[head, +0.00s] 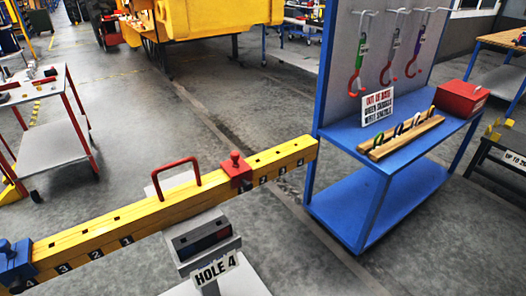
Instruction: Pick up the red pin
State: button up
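A yellow beam (95,226) with numbered holes runs from the lower left to the middle. A red collar (237,177) sits around it near its right end, with a red knob-headed pin (236,157) upright on top; the shank is hidden. A blue collar (14,265) with a blue knob sits at the left end. A "HOLE 4" sign (216,270) hangs on a grey stand in front of the beam. My gripper is not in view.
A blue bench (392,131) at the right carries a wooden rack (405,136), a red box (462,98) and a white sign (377,106), with hooks hanging above. A red-legged cart (55,147) stands at the left. Open grey floor lies behind the beam.

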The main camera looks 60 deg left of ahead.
aim_at(235, 156)
jog(key=i+u, duration=0.45)
jog(key=i, duration=0.15)
jog(key=i+l+u, duration=0.2)
jog(key=i+u, duration=0.45)
jog(key=u, duration=0.25)
jog(key=i+u, duration=0.2)
jog(key=u, duration=0.15)
jog(key=i+u, duration=0.15)
jog(key=u, duration=0.25)
jog(key=i+l+u, duration=0.1)
jog(key=u, duration=0.3)
jog(key=i+u, duration=0.25)
jog(key=u, duration=0.2)
jog(key=i+u, duration=0.4)
jog(key=i+l+u, duration=0.1)
jog(key=u, duration=0.35)
